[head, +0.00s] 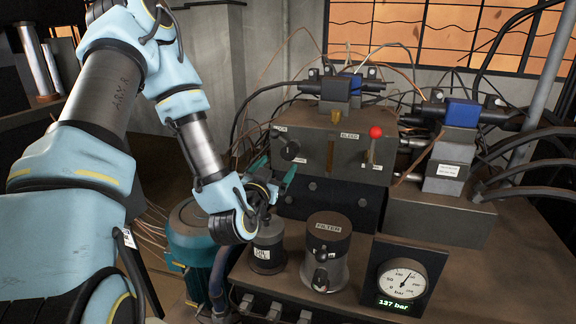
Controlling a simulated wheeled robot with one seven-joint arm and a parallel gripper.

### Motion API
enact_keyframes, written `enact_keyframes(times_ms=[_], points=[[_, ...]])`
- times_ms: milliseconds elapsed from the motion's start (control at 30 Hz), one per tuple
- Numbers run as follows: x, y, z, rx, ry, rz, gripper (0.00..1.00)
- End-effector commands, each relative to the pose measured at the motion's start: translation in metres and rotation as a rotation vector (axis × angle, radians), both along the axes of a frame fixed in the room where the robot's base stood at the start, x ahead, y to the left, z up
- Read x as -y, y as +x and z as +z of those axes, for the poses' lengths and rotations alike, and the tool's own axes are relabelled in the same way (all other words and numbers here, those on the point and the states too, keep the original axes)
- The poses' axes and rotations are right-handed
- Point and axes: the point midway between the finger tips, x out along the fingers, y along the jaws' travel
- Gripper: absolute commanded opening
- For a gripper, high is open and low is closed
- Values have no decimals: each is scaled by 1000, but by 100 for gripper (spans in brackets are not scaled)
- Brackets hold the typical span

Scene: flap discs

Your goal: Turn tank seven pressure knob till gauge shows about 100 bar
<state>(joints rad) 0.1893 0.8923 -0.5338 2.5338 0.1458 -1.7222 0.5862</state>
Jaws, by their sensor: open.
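The pressure gauge (402,279) is a round white dial in a dark square panel at the lower right. Its green digital readout (394,305) shows 137 bar. A round dark knob (290,151) sits at the left of the front face of a grey-brown box. The label above it is too small to read surely, and I cannot make out a tank seven marking.
A red-balled lever (375,133) stands at the box's right, beside a BLEED label (349,136). A FILTER canister (328,245) and a smaller labelled canister (267,250) stand below my gripper. Blue-topped valves (462,113) and hanging cables crowd the back and right.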

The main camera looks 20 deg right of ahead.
Motion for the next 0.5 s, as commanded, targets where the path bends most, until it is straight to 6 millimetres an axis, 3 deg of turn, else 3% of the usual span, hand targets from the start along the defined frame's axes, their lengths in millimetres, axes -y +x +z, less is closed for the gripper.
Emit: enact_keyframes(times_ms=[500], points=[[6, 4, -7, 4, 5, 0, 87]])
